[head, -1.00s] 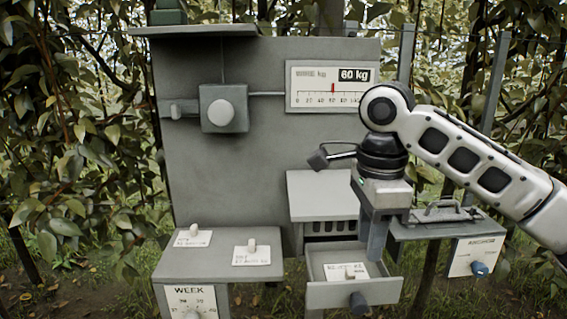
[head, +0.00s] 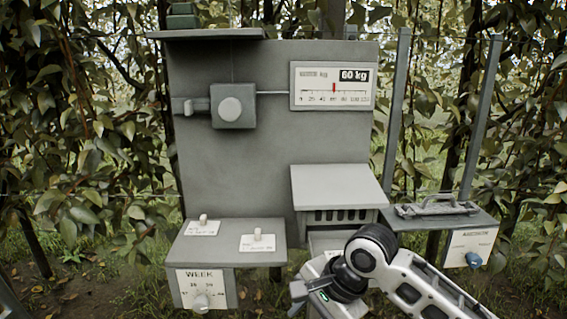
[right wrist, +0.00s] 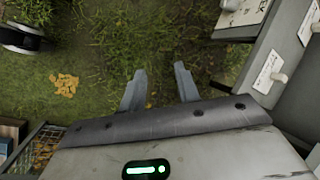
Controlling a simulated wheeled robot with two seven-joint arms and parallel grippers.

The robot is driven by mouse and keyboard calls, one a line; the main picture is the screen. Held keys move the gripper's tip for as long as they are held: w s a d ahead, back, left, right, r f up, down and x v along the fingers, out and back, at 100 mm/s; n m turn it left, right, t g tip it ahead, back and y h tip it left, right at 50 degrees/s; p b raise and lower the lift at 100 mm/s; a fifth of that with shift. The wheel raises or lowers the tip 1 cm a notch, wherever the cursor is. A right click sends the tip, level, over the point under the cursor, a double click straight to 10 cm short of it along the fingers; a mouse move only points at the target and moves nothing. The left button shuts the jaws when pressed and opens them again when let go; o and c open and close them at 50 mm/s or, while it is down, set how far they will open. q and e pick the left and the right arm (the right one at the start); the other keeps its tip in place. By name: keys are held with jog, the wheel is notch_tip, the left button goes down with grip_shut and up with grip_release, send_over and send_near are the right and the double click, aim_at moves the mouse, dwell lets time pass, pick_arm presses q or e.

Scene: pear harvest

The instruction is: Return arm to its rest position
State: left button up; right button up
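My right arm (head: 410,285) comes in from the lower right of the head view. It is bent down in front of the grey cabinet (head: 240,165), partly covering the drawer area under the sloped shelf (head: 338,186). My right gripper shows in the right wrist view (right wrist: 160,88) with its two fingers apart and nothing between them, above open grass. In the head view its fingers are hard to make out. My left gripper is not in view.
A low desk with a WEEK dial (head: 202,302) stands left of the arm. A side shelf with a handled lid (head: 438,207) and a blue knob (head: 473,259) stands to the right. In the right wrist view, labelled panels (right wrist: 268,72) lie right, a wire basket (right wrist: 38,148) lower left.

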jog(key=s+a+f+n+t+y, duration=0.15)
jog(key=s+f+n+t, duration=0.3)
jog(key=f, duration=0.65)
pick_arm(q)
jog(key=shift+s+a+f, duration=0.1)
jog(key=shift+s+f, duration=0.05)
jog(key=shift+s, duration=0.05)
pick_arm(e)
jog(key=s+d+f+n+t+h, duration=0.1)
jog(key=s+d+f+n+t, duration=0.1)
jog(key=s+d, duration=0.4)
jog(key=s+d+f+n+t+h, duration=0.2)
jog(key=s+d+f+n, duration=0.2)
jog(key=s+d+n, duration=0.2)
jog(key=shift+s+f, duration=0.2)
jog(key=shift+s, duration=0.3)
jog(key=shift+h, duration=0.25)
jog(key=shift+c, duration=0.3)
